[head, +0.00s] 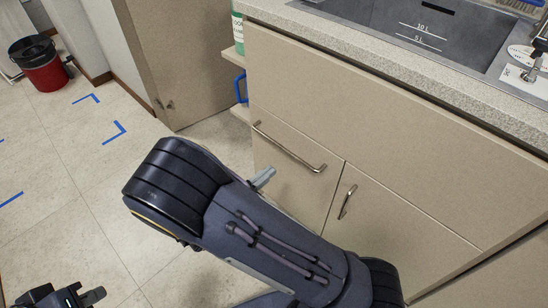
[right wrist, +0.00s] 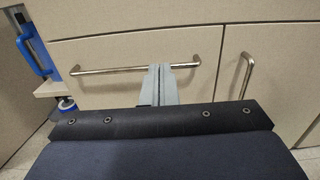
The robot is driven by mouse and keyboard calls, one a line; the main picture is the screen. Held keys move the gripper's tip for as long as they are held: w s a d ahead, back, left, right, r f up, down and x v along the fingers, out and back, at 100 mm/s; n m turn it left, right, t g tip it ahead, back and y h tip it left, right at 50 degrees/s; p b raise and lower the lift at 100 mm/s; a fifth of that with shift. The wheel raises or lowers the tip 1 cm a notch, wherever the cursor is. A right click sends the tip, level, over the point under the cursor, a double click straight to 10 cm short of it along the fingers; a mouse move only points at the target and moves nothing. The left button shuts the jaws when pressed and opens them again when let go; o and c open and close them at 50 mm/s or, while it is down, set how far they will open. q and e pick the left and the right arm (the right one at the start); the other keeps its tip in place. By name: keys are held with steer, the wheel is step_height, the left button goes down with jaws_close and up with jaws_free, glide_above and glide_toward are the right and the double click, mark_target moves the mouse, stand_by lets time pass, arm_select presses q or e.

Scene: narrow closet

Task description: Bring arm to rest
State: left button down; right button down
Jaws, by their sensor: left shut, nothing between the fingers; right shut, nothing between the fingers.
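My right arm reaches in from the lower right in the head view, its dark wrist in front of the cabinet. The tip of my right gripper (head: 263,178) shows past the wrist, near the cabinet door. In the right wrist view the grey fingers of my right gripper (right wrist: 159,84) are together and empty, overlapping the horizontal bar handle (right wrist: 110,70); I cannot tell whether they touch it. My left gripper (head: 92,297) is low at the left corner of the head view, shut and empty, partly cut off by the frame.
The cabinet front (head: 350,110) carries a horizontal handle (head: 285,147) and a slanted handle (head: 347,201), under a counter with a sink (head: 400,30). A red bucket (head: 42,66) stands far left. Blue tape marks lie on the open floor (head: 70,200). A blue handle (head: 240,88) sits beside the cabinet.

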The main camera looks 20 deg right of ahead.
steer(key=s+d+r+m+g+y, duration=0.1)
steer(key=s+d+m+g+y, duration=0.25)
steer(key=s+m+y, duration=0.45)
steer(key=s+d+r+m+g+y, duration=0.2)
steer(key=s+m+g+y, duration=0.3)
steer(key=s+m+y, duration=0.35)
step_height(320, 180, up, 37)
steer(key=s+a+m+t+y+p, duration=0.1)
steer(key=m+t+y+p, duration=0.3)
steer(key=p, duration=2.7)
steer(key=a+m+t, duration=0.1)
steer(key=m+t, duration=0.2)
steer(key=shift+a+r, duration=0.15)
steer(key=shift+m, duration=0.25)
